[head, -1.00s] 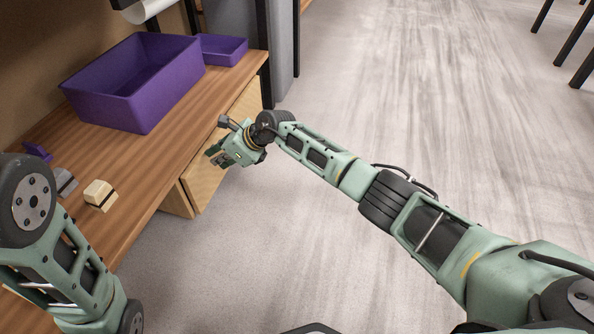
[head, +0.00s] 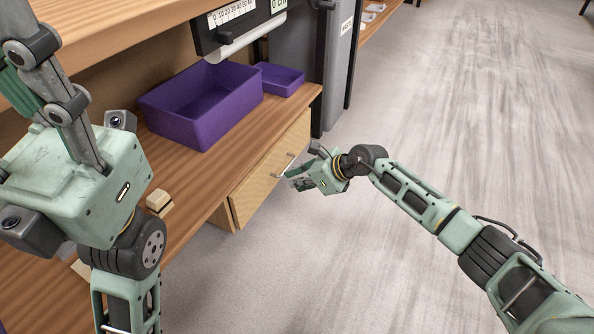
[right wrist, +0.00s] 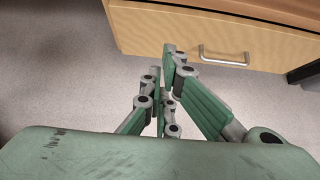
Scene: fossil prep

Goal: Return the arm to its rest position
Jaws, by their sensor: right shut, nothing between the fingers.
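My right arm reaches from the lower right of the head view over the floor. Its gripper (head: 298,180) hangs in front of the wooden drawer (head: 270,171), apart from it as far as I can see. In the right wrist view the fingers of this gripper (right wrist: 166,75) are together with nothing between them; the drawer front (right wrist: 205,32) and its metal handle (right wrist: 224,57) lie beyond. My left gripper (head: 62,105) stands large at the left of the head view, pointing up. Its fingertips run out of the picture, so its opening is hidden.
A large purple bin (head: 190,132) and a smaller purple tray (head: 283,88) stand on the wooden bench (head: 192,190). A tan block (head: 159,201) lies near the bench's front edge. A grey cabinet (head: 338,75) stands behind. The floor at right is clear.

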